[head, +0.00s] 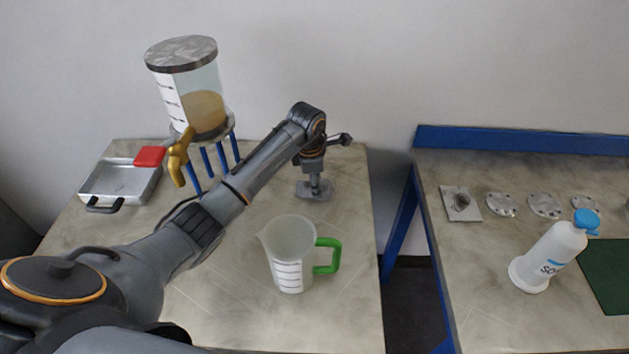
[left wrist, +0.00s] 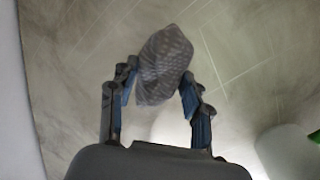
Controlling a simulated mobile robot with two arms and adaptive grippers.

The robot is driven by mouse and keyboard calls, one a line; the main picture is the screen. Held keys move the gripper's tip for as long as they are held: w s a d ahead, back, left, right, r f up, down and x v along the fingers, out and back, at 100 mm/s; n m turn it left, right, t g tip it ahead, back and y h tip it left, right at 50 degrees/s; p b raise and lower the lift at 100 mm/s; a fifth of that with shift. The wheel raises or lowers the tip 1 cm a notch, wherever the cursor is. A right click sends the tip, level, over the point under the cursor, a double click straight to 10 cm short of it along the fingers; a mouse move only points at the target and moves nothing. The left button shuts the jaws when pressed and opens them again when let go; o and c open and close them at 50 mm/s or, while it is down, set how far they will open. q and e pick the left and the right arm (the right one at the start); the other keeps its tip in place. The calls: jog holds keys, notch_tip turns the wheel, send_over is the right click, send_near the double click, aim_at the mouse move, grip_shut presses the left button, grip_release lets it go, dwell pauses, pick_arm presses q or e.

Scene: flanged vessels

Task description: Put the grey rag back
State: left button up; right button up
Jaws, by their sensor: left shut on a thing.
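The grey rag (head: 314,191) is at the back right of the left table, under my left gripper (head: 315,180). In the left wrist view the rag (left wrist: 163,65) is a bunched, patterned grey cloth between the two fingers of my left gripper (left wrist: 160,85). The gripper is shut on it, with the fingers pointing down at the table top. I cannot tell whether the rag's underside touches the table. My right gripper is in neither view.
A measuring jug (head: 288,255) with a green handle stands in front of the rag. A vessel (head: 195,95) with a gold tap stands on blue legs at the back left, beside a metal tray (head: 105,185). The right table (head: 480,270) holds a white bottle (head: 552,252) and several metal flanges.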

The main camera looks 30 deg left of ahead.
pick_arm(q)
jog(key=shift+f, duration=0.25)
jog(key=o, duration=1)
jog(key=shift+w, duration=0.1)
jog(key=shift+c, duration=0.2)
jog(key=shift+o, duration=0.7)
jog(key=shift+a, duration=0.1)
jog(key=shift+r, duration=0.65)
notch_tip(320, 180, up, 11)
jog(key=s+b, duration=0.2)
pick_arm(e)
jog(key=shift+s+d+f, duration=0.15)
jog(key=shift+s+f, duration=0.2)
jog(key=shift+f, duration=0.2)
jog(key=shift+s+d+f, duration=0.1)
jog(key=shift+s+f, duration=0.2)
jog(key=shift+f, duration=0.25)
